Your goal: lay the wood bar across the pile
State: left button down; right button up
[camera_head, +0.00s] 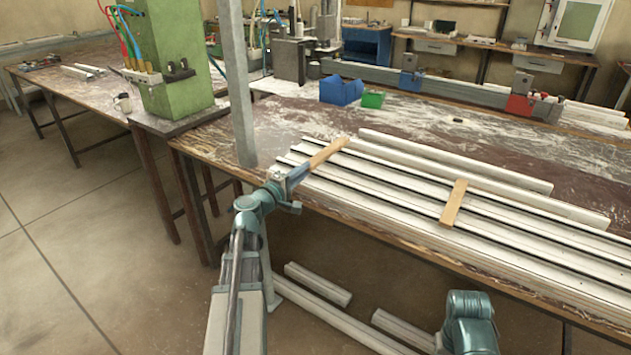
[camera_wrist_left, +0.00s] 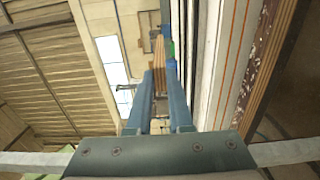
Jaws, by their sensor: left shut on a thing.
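My left gripper (camera_head: 297,176) is shut on one end of a wood bar (camera_head: 327,154), at the left end of the pile of long white profiles (camera_head: 385,185). The bar points away from the gripper, toward the back of the pile. I cannot tell whether it touches the profiles. In the left wrist view the bar (camera_wrist_left: 158,52) sticks out from between the two fingers of my left gripper (camera_wrist_left: 159,75). A second wood bar (camera_head: 454,203) lies across the profiles farther right. My right gripper is out of view.
A grey post (camera_head: 238,90) stands close to my left arm. A blue bin (camera_head: 341,90) and a green bin (camera_head: 372,99) sit behind the pile. A green machine (camera_head: 172,55) stands at the left. Loose profiles (camera_head: 318,284) lie below the bench edge.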

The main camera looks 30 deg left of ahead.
aim_at(315, 188)
pick_arm(q)
jog(key=shift+w+d+f, duration=0.1)
jog(key=shift+w+d, duration=0.45)
jog(key=shift+w, duration=0.25)
jog(key=shift+w+d+f, duration=0.1)
jog(key=shift+w+d, duration=0.4)
jog(key=shift+w, duration=0.3)
notch_tip(315, 188, down, 4)
jog(key=b, duration=0.3)
jog(key=shift+r+b, duration=0.25)
jog(key=shift+b, duration=0.1)
jog(key=shift+f, duration=0.2)
jog(key=c, duration=0.8)
grip_release()
jog(key=shift+r, duration=0.1)
jog(key=shift+r, duration=0.25)
jog(key=s, duration=0.8)
jog(key=s+a, duration=0.1)
jog(key=s, duration=0.3)
jog(key=shift+f, duration=0.15)
